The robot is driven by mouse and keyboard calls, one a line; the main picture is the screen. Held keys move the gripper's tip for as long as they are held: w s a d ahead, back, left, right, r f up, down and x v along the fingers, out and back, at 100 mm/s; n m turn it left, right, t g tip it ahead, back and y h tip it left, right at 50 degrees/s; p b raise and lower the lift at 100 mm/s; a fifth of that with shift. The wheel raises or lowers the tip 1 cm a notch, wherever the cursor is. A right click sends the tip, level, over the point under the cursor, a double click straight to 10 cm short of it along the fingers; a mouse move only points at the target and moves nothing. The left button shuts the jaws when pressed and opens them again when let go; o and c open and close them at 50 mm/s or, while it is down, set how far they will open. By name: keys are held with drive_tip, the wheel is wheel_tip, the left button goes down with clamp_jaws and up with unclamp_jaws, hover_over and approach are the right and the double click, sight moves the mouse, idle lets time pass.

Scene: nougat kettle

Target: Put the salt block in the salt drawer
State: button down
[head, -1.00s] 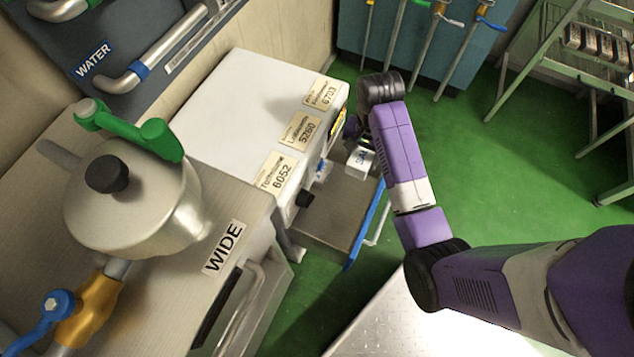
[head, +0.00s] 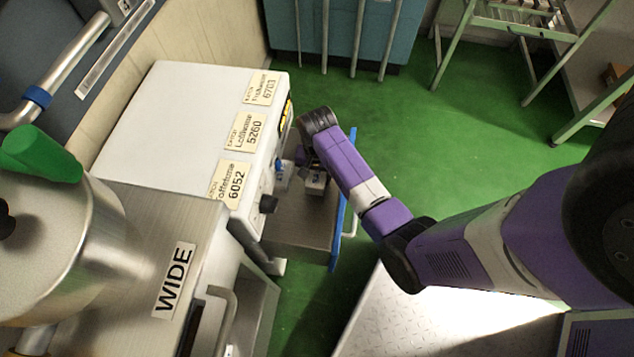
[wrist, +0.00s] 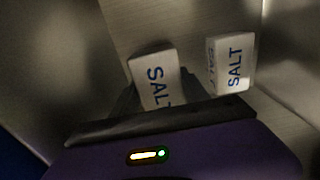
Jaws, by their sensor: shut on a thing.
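My gripper (head: 308,162) is at the open metal drawer (head: 297,225), which has a blue front edge, below the white cabinet. It is shut on a white salt block (wrist: 155,78) with blue "SALT" lettering, tilted in the wrist view and partly hidden by the gripper. In the head view a white block (head: 316,182) shows just under the gripper, over the drawer. A second white "SALT" block (wrist: 232,64) stands beside the held one in the wrist view, apart from the jaws. I cannot tell whether the held block touches the drawer floor.
The white cabinet (head: 165,120) with number labels stands left of the drawer. Green floor is free beyond.

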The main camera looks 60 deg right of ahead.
sight(317, 174)
drive_tip(key=shift+f+b, duration=0.85)
drive_tip(key=shift+f, duration=1.25)
drive_tip(key=shift+f, duration=0.15)
drive_tip(key=c, duration=0.6)
unclamp_jaws()
wheel_tip(317, 174, up, 12)
drive_tip(key=p, duration=0.4)
drive_tip(key=shift+p, duration=0.4)
drive_tip(key=shift+r, duration=0.25)
